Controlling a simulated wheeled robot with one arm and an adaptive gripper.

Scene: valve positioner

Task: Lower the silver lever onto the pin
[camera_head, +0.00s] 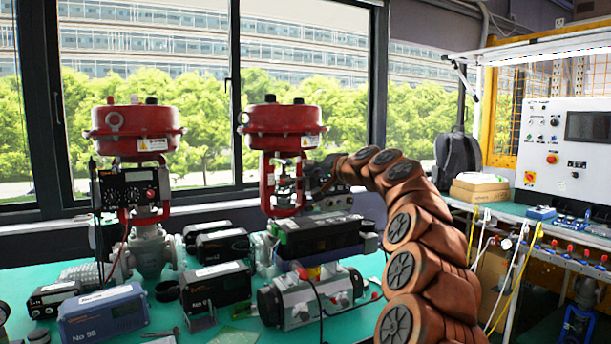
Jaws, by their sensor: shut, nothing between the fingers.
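The red valve (278,128) stands in the middle of the picture, with a red yoke below its round head. My arm reaches in from the lower right, and my gripper (314,178) is at the right side of this yoke, shut and empty. Small metal parts (287,165) show inside the yoke, just left of my gripper. The silver lever and the pin are too small to tell apart among these parts. I cannot tell whether my gripper touches the lever.
A second red valve (136,130) with a black positioner stands at the left. Several black boxes, a blue box (103,312) and a grey actuator (310,298) crowd the green table (240,334). A control panel (567,150) stands at the right. The window is behind.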

